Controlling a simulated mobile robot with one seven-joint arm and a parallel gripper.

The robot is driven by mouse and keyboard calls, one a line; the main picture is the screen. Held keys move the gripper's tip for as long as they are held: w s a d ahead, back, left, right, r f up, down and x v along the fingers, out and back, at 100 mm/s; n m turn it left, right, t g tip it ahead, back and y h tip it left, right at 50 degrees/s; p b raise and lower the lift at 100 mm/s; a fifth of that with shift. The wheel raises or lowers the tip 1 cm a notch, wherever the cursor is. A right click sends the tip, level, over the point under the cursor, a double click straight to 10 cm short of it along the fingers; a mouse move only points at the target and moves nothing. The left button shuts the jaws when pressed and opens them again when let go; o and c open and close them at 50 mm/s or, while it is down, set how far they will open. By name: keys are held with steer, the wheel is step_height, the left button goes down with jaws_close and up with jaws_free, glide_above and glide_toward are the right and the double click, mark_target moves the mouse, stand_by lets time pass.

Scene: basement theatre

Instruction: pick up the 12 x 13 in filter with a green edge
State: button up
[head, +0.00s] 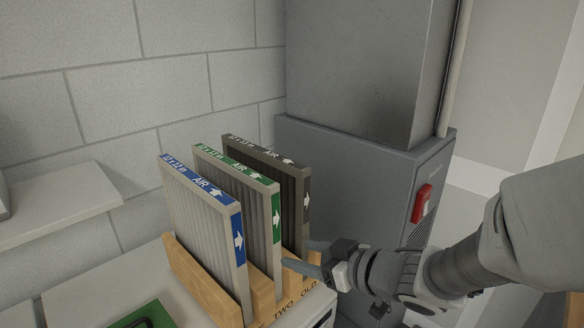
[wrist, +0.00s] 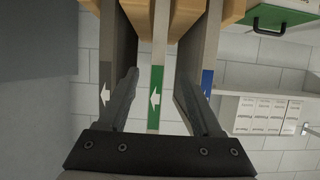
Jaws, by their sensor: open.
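The green-edged filter (head: 276,215) stands upright in the middle slot of a wooden rack (head: 192,280), between a blue-edged filter (head: 238,240) and a dark grey-edged filter (head: 306,200). Its small size print is hard to read. My gripper (head: 302,256) is open at the front end of the rack, low on the green-edged filter. In the wrist view, the green edge (wrist: 156,85) lies between my two spread fingers. The blue edge (wrist: 207,82) is just right of the right finger, and the dark grey edge (wrist: 105,88) is left of the left finger.
A grey furnace cabinet (head: 355,165) with a red switch (head: 421,204) stands close behind and right of the rack. A white shelf (head: 60,205) is on the block wall at left. A green object (head: 143,316) lies on the white surface in front.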

mark_target(261, 244)
steer(key=x, duration=0.5)
steer(key=b+x, duration=0.1)
steer(key=x, duration=0.4)
steer(key=b+x, duration=0.1)
steer(key=x, duration=0.4)
steer(key=shift+d+f, duration=0.1)
steer(key=shift+f, duration=0.2)
jaws_close()
